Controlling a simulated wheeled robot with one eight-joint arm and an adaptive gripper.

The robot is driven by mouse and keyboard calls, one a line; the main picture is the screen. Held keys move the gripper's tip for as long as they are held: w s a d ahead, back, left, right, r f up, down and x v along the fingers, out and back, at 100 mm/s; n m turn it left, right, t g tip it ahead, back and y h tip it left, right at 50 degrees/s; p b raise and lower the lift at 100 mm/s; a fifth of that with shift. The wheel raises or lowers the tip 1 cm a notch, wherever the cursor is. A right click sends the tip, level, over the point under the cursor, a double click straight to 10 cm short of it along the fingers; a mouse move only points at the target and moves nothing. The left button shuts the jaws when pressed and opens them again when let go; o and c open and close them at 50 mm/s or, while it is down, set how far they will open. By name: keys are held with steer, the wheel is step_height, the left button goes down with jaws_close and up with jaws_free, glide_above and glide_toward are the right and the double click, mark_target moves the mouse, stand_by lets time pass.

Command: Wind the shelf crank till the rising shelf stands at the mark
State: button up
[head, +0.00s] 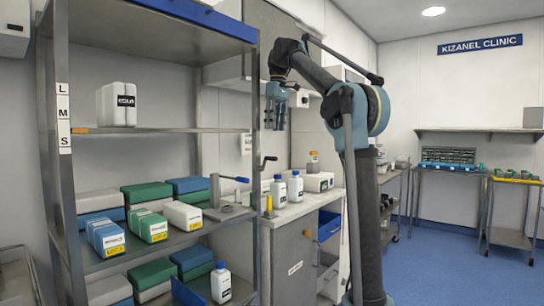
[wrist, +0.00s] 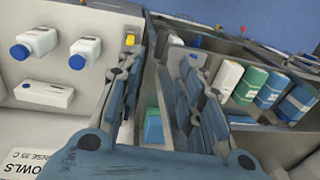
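A dark crank handle (head: 268,160) sticks out at the rack's right front post. My gripper (head: 275,122) hangs fingers down above the crank and apart from it. In the wrist view its two fingers (wrist: 155,85) are spread with nothing between them. I cannot make out the crank there.
A lower shelf holds green, blue and white boxes (head: 147,225) and a blue-handled lever device (head: 230,200). White bottles (head: 295,187) stand on the counter to the right. A yellow item (head: 268,206) stands near the post.

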steer(key=f, duration=0.7)
steer(key=s+f, duration=0.1)
steer(key=f, duration=0.3)
steer(key=shift+a+f, duration=0.25)
steer(key=shift+a, duration=0.1)
